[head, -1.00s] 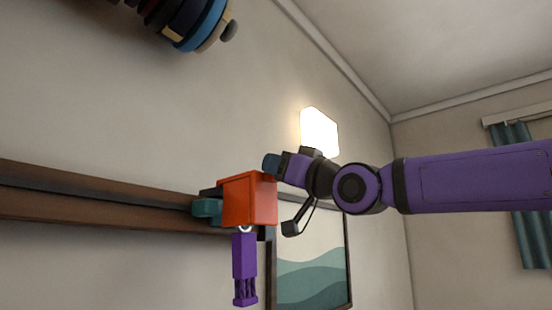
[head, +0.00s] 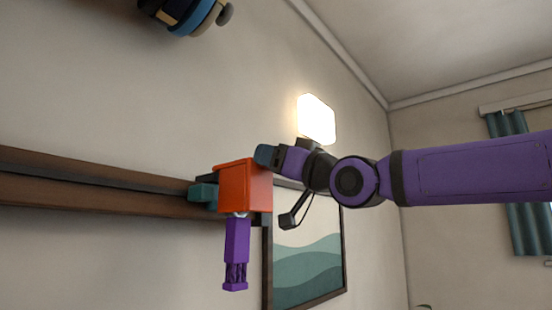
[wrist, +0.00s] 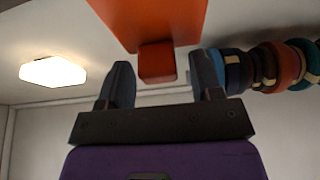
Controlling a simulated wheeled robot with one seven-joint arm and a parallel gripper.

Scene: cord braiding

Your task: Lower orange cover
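The orange cover (head: 245,188) is a box-shaped piece at the right end of the wall rail in the head view. In the wrist view its orange underside or face (wrist: 150,18) fills the top, with a small orange tab (wrist: 157,62) sticking out toward my gripper. My gripper (wrist: 163,80) is open, its two dark fingers apart on either side of the tab, with gaps showing on both sides. In the head view my gripper (head: 266,155) is at the cover's upper right edge; contact cannot be told. A purple braided piece (head: 237,250) hangs below the cover.
A brown rail (head: 100,190) runs along the wall to the cover, with a teal block (head: 202,193) beside it. Coloured rings (wrist: 275,65) lie right of my gripper in the wrist view. A framed picture (head: 305,265) hangs behind.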

